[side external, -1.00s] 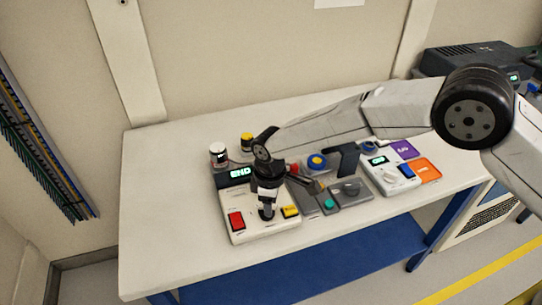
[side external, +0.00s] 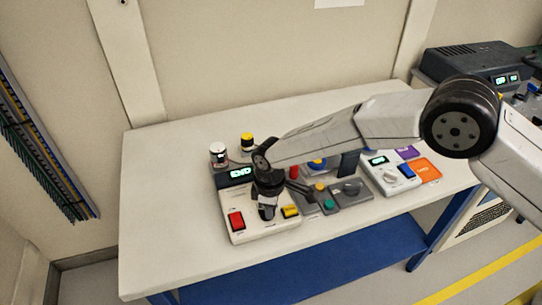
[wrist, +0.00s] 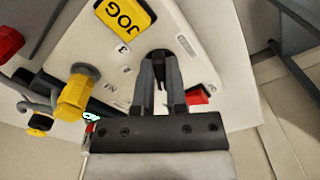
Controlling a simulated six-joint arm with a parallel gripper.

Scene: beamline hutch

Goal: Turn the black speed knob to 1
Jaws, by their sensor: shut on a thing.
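The white control box (side external: 240,205) stands at the left front of the table, with a lit display (side external: 240,173), a red button (side external: 236,220) and a yellow button (side external: 290,211). My gripper (side external: 267,211) points down over the middle of its face. In the wrist view, my gripper (wrist: 160,68) is shut on the black speed knob (wrist: 159,57), which shows only as a dark piece between the fingertips. The yellow button reads JOG (wrist: 125,14) there. Printed dial marks, including a 3, lie beside the fingers. The knob's pointer is hidden.
A grey box with a green button (side external: 329,204) and another white box (side external: 385,177) stand to the right, near an orange pad (side external: 425,169). White-capped (side external: 218,153) and yellow-capped (side external: 247,142) items stand behind. The table's left end is clear.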

